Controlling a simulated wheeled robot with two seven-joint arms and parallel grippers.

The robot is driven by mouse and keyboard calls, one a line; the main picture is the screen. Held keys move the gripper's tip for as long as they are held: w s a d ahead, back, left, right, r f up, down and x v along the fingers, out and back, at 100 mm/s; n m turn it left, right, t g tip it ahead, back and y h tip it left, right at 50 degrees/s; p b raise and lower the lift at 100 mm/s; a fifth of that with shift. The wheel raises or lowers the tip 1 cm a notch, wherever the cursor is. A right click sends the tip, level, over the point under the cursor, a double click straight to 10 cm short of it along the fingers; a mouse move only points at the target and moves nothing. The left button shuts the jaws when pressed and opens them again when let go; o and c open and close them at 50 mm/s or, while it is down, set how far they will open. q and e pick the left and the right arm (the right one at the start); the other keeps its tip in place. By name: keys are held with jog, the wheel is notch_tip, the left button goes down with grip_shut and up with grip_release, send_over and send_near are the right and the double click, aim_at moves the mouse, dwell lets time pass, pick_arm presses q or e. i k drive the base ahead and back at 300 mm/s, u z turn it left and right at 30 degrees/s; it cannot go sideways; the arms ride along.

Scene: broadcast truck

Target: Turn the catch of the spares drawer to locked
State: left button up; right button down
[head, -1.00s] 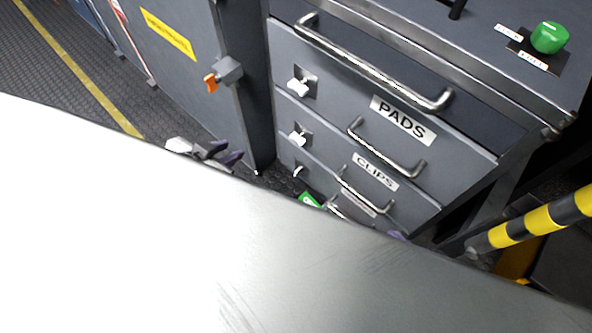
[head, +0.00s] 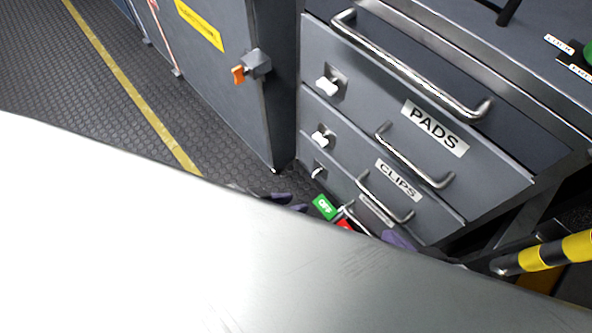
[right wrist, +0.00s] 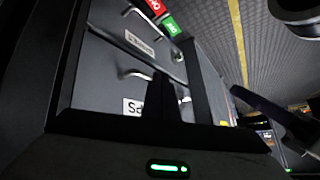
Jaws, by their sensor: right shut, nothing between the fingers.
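The third drawer down in the head view, likely the spares drawer, has a small label (head: 376,209) too small to read. Its catch (head: 318,171) is partly visible at the left, and its small lever seems to stand at a different angle from those above. In the upside-down right wrist view this catch (right wrist: 178,55) shows just beyond my fingers. My right gripper (right wrist: 170,92) is shut and empty in front of the drawer fronts; a purple part of it (head: 398,240) shows in the head view. My left gripper (head: 286,201) is low, left of the catch; its opening is unclear.
Above are the PADS drawer (head: 436,127) and CLIPS drawer (head: 398,179), with white catches. A grey cabinet with an orange latch (head: 238,74) stands left. Green OFF (head: 324,207) and red labels sit below. A yellow-black bar (head: 545,255) is at right.

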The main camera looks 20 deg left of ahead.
aim_at(342, 183)
jog(key=u, duration=1.6)
jog(key=k, duration=0.9)
jog(key=z, duration=1.8)
jog(key=i, duration=0.5)
